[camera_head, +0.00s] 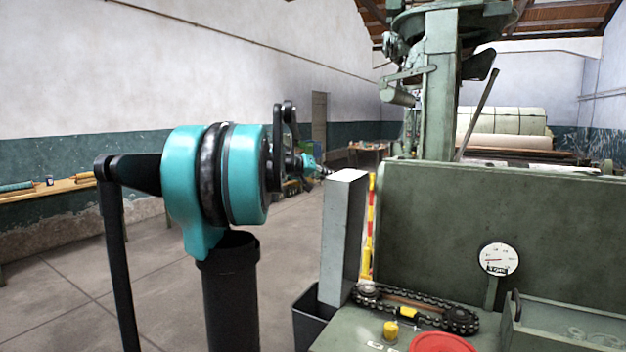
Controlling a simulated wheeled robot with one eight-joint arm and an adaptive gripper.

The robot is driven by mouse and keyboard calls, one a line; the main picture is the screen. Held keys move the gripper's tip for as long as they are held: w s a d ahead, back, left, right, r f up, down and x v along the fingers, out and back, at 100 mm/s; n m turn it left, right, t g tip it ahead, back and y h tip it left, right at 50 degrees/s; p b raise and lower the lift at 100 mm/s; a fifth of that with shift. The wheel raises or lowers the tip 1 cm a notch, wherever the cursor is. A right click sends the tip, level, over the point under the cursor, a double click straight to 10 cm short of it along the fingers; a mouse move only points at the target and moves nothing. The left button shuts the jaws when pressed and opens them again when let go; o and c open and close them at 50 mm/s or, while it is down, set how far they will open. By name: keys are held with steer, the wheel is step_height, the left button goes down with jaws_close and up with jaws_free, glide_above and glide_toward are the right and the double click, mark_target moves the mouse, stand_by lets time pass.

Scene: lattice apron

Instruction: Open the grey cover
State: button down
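A light grey box-like piece (342,240) stands upright at the left end of the green machine bench, beside an exposed chain drive (415,308). It looks like the grey cover; its top face is bright white, and I see no clear hinge or handle on it. My arm reaches away from the camera, and my gripper (325,171) appears small and dark at its far end, just left of the cover's top edge. Whether it touches the cover is unclear. Its fingers are too small and too hidden by my own arm to read.
A tall green panel (490,225) with a round gauge (498,259) rises behind the bench. A red disc (441,343) and a small yellow knob (390,330) sit in front. A dark bin (308,320) stands below left. The floor at left is open, with a wooden bench (60,190) beyond.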

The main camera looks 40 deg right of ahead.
steer(key=shift+s+d+r+m, duration=0.1)
steer(key=shift+s+d+m, duration=0.05)
steer(key=shift+s, duration=0.4)
steer(key=shift+s+d+r+m, duration=0.1)
steer(key=shift+s+d+m, duration=0.05)
steer(key=shift+s, duration=0.35)
steer(key=c, duration=1.9)
jaws_free()
steer(key=shift+o, duration=0.2)
steer(key=v, duration=1.2)
steer(key=shift+s, duration=0.1)
